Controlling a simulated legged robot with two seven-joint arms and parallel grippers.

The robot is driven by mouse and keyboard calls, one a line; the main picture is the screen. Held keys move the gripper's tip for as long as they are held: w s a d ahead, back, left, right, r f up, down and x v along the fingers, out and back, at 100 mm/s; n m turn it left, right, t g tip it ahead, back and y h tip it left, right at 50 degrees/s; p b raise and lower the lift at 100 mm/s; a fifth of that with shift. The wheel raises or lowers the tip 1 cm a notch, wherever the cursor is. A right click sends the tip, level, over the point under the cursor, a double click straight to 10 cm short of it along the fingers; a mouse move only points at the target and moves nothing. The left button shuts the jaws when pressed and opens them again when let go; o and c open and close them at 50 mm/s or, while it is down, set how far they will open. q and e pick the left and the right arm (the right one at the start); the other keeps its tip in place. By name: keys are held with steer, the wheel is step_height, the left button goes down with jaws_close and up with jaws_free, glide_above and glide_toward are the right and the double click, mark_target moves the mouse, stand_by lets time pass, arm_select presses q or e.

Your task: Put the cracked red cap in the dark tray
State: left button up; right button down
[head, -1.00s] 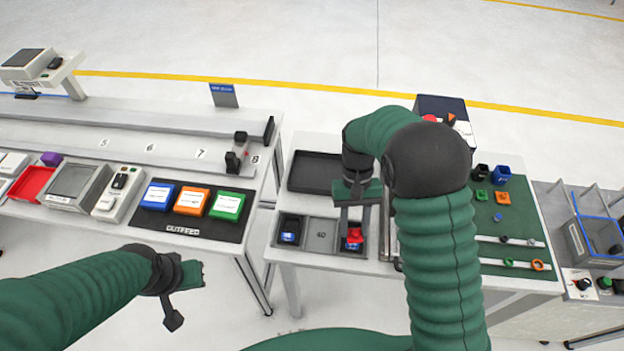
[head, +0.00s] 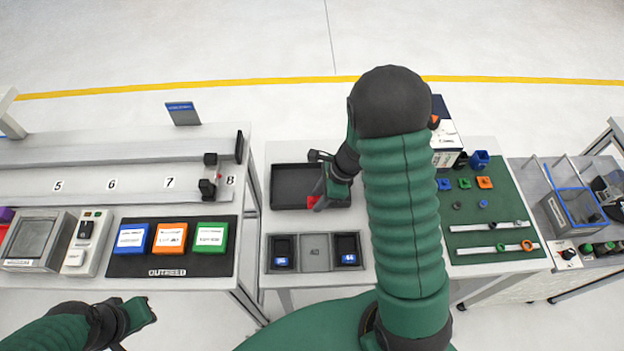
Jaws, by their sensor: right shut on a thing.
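The red cap (head: 312,202) is between the fingers of my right gripper (head: 317,203), which is shut on it. Cracks on the cap are too small to make out. The dark tray (head: 284,187) lies flat at the back of the middle table. The gripper and cap are over its front right part; I cannot tell whether the cap touches the tray floor. My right forearm hides the area right of the tray. My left gripper (head: 134,328) is at the bottom left, away from the tables, and looks open and empty, partly cut off by the picture edge.
A grey three-part bin (head: 316,252) stands in front of the tray, with blue-labelled things in its outer compartments. A green mat (head: 480,215) with small parts lies to the right. An outfeed mat (head: 172,262) with blue, orange and green boxes is on the left.

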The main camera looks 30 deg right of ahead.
steer(key=p, duration=0.2)
glide_above(310, 188)
steer(key=d, duration=0.1)
steer(key=shift+s+f, duration=0.15)
steer(key=shift+s, duration=0.2)
step_height(310, 188, down, 3)
steer(key=shift+w+f, duration=0.1)
steer(key=shift+w, duration=0.05)
steer(key=shift+w+f, duration=0.1)
steer(key=shift+f, duration=0.25)
steer(key=c, duration=0.9)
jaws_free()
steer(key=shift+c, duration=0.2)
